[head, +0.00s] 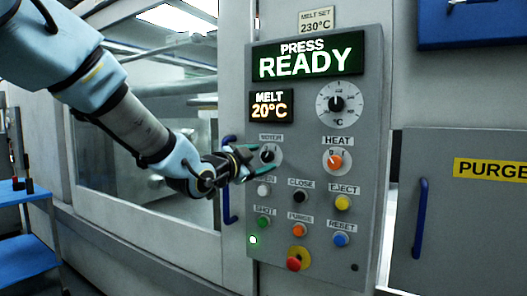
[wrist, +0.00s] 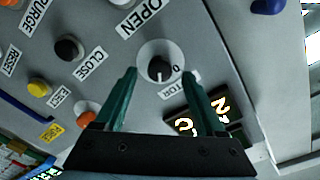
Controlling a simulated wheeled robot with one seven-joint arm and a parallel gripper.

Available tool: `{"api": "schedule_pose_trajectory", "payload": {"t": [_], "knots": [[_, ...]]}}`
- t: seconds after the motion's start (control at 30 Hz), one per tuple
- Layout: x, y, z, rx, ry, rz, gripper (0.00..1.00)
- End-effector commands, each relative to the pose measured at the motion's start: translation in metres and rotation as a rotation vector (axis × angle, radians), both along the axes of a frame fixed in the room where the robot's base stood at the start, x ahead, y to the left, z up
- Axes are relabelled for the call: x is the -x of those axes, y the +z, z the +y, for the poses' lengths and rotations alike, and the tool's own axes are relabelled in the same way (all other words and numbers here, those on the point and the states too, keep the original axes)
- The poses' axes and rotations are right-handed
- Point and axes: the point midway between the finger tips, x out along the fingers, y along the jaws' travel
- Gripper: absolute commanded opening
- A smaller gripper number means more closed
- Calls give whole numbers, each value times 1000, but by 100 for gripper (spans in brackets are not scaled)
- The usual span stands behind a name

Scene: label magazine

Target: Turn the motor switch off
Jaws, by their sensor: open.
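The motor switch (head: 267,156) is a small black rotary knob on a pale round plate, below the MOTOR label on the grey control panel. In the wrist view the knob (wrist: 160,69) stands between and just beyond the fingertips, with a "0" mark beside it. The direction the knob points is too small to read surely. My gripper (head: 258,163) is open, its green fingers reaching toward the switch; in the wrist view the two fingers (wrist: 160,75) are spread either side of the knob. Contact with it cannot be told.
The orange HEAT knob (head: 335,161) is right of the switch. Several push buttons, including white OPEN (head: 264,189) and black CLOSE (head: 300,197), sit below. The display (head: 310,60) reads PRESS READY. A blue door handle (head: 229,180) stands left of the panel, near my gripper.

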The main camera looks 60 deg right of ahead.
Motion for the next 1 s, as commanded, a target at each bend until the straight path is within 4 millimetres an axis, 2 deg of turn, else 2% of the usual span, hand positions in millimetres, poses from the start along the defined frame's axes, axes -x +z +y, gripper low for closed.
{"api": "schedule_pose_trajectory", "payload": {"t": [0.2, 0.5, 1.0], "knots": [[1, 0, -17, -1, 0, 1, 72], [0, -1, -19, -1, 1, 0, 72], [0, -1, -19, -1, 1, 1, 17]]}}
